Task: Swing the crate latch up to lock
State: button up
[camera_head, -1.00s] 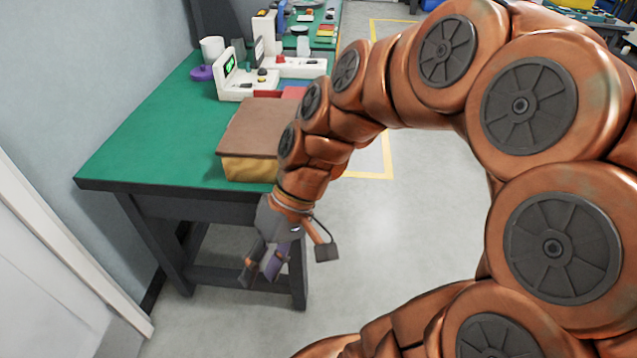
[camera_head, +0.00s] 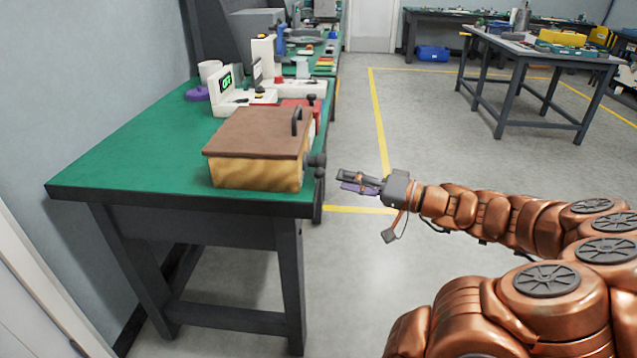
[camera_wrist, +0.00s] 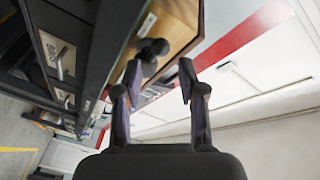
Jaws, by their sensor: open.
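The crate (camera_head: 257,174) is a yellowish wooden box with a closed brown lid and a dark handle (camera_head: 297,120) on top. It stands at the right edge of the green table. The dark latch (camera_head: 317,165) with round knobs sits on its right side; whether it is locked I cannot tell. My gripper (camera_head: 352,181) is open and empty, in the air just right of the latch, with a small gap. In the wrist view, my gripper's fingers (camera_wrist: 158,75) are spread, with the latch knobs (camera_wrist: 152,48) beyond them and part of the wooden crate (camera_wrist: 178,22) behind.
The green table (camera_head: 130,150) has free room left of the crate. A white device with a green display (camera_head: 226,82), a cup (camera_head: 208,70) and a red item (camera_head: 302,103) stand behind it. The floor to the right is clear up to another workbench (camera_head: 505,55).

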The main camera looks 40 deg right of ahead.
aim_at(319, 170)
jog(key=shift+x, duration=3.85)
jog(key=shift+r, duration=0.1)
grip_shut()
